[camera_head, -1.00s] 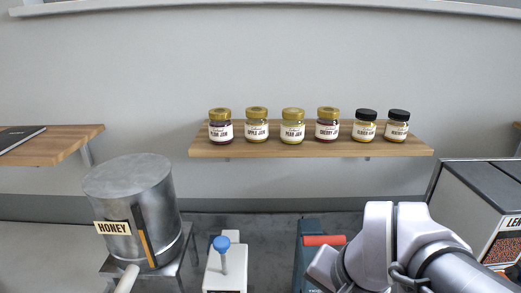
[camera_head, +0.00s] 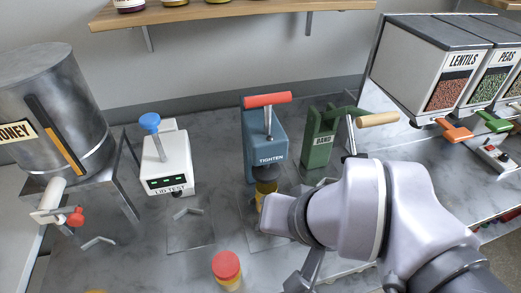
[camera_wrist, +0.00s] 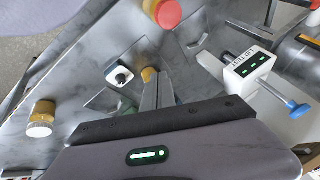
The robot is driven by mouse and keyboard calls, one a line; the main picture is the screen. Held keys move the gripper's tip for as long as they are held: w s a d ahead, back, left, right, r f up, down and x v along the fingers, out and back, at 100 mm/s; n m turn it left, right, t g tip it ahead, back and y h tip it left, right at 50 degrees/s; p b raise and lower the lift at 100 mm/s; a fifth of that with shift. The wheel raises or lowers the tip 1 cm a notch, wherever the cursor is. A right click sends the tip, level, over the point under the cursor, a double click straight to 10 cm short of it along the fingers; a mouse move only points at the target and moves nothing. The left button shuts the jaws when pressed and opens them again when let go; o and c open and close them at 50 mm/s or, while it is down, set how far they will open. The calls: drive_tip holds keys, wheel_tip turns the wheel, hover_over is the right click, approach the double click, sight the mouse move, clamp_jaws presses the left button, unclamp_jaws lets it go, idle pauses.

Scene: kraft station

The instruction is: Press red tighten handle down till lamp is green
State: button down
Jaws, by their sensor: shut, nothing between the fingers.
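The red tighten handle (camera_head: 268,99) is a horizontal bar on a post on top of the blue TIGHTEN machine (camera_head: 262,135) in the head view; it stands raised. A jar (camera_head: 265,188) with yellow contents stands beneath the machine, partly hidden by my arm. My gripper (camera_wrist: 158,80) shows in the wrist view with its fingers together and empty, apart from the red handle. Its fingertips are hidden behind my arm in the head view. A tan object (camera_wrist: 150,73) appears by the fingertips; I cannot tell if they touch. I cannot make out the tighten lamp.
The LID TEST machine (camera_head: 166,172) with a blue handle stands left, beside the honey tank (camera_head: 55,110). The green BAND machine (camera_head: 320,140) stands right, with lentil and pea dispensers (camera_head: 425,65) beyond. A red-lidded jar (camera_head: 227,268) stands in front.

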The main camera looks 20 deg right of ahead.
drive_tip(key=w+d+r+m+g+h+p, duration=0.1)
drive_tip(key=w+r+m+g+p, duration=0.3)
drive_tip(key=w+r+p, duration=0.7)
drive_tip(key=w+d+r+m+g+h+p, duration=0.1)
drive_tip(key=w+d+r+m+g+p, duration=0.2)
drive_tip(key=w+r+m+p, duration=0.6)
wheel_tip(320, 180, up, 10)
drive_tip(key=w+g+p, duration=0.1)
drive_tip(key=w+p, duration=0.1)
drive_tip(key=p, duration=1.3)
drive_tip(key=shift+w+m, duration=0.2)
drive_tip(key=shift+m, duration=0.1)
drive_tip(key=s+f, duration=0.1)
drive_tip(key=f, duration=0.8)
drive_tip(key=s+f, duration=0.1)
drive_tip(key=f, duration=0.3)
drive_tip(key=shift+s+f, duration=0.35)
drive_tip(key=shift+f, duration=0.15)
